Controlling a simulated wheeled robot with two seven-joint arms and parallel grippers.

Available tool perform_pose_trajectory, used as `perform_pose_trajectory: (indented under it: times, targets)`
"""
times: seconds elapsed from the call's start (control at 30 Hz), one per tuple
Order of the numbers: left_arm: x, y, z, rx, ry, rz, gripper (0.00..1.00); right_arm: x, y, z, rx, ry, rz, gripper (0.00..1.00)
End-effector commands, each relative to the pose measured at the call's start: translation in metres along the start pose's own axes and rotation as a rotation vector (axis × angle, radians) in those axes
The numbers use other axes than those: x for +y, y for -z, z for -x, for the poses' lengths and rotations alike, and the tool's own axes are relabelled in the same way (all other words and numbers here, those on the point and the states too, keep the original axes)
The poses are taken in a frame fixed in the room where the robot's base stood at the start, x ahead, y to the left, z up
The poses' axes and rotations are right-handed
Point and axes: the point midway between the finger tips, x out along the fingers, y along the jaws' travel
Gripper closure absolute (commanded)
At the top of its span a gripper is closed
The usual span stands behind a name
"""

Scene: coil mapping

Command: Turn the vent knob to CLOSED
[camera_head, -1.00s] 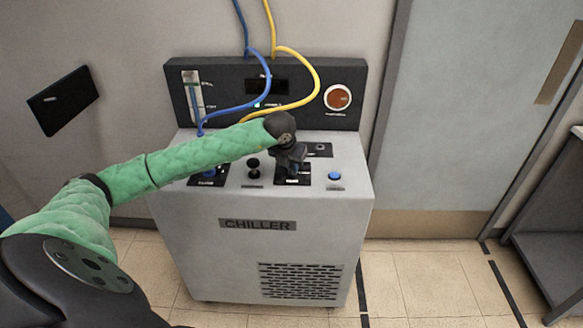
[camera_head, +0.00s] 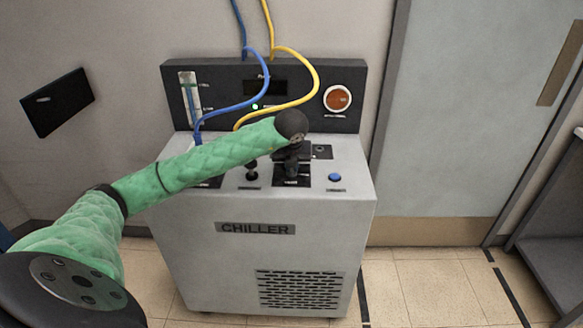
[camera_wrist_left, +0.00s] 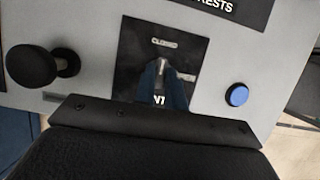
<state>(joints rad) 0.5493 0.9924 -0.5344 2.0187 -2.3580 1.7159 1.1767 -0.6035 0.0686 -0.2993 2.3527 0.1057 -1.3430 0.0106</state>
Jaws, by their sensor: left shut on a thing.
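The vent knob (camera_wrist_left: 162,65) sits on a black square plate (camera_wrist_left: 130,60) on top of the grey chiller (camera_head: 200,230). In the left wrist view the plate reads "CLOSED" above the knob, and a second label to the right is partly hidden. The lettering below is mostly covered by my fingers. My left gripper (camera_head: 291,172) reaches down onto the plate and is shut on the knob; its two fingers (camera_wrist_left: 162,78) are on either side of it. Only a small pale part of the knob shows, so its exact pointing is hard to tell. My right gripper is not in view.
A black round knob (camera_head: 252,168) stands left of the vent plate, and a blue button (camera_head: 335,177) sits to its right. Blue (camera_head: 235,106) and yellow (camera_head: 315,75) hoses cross the rear panel. A grey door (camera_head: 470,120) stands at the right.

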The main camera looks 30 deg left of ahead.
Motion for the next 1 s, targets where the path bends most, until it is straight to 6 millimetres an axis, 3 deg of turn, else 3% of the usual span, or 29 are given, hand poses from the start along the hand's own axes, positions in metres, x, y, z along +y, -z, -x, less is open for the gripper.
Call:
perform_pose_trajectory:
  times: [0.3,0.33,0.43,0.77,1.0]
  targets:
    - [0.001,-0.002,0.001,-0.002,0.000,0.003,1.00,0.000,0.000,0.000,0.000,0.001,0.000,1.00]
    - [0.001,-0.002,0.001,-0.002,0.000,0.003,0.84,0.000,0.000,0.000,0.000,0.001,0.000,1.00]
    - [0.000,-0.001,0.001,-0.002,0.000,0.002,0.66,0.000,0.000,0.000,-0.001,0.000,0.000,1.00]
    - [0.000,-0.001,0.003,-0.001,0.000,0.001,0.66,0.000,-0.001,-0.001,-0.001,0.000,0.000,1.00]
    - [0.000,-0.001,0.031,-0.004,0.001,0.000,0.66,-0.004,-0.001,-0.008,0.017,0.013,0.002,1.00]
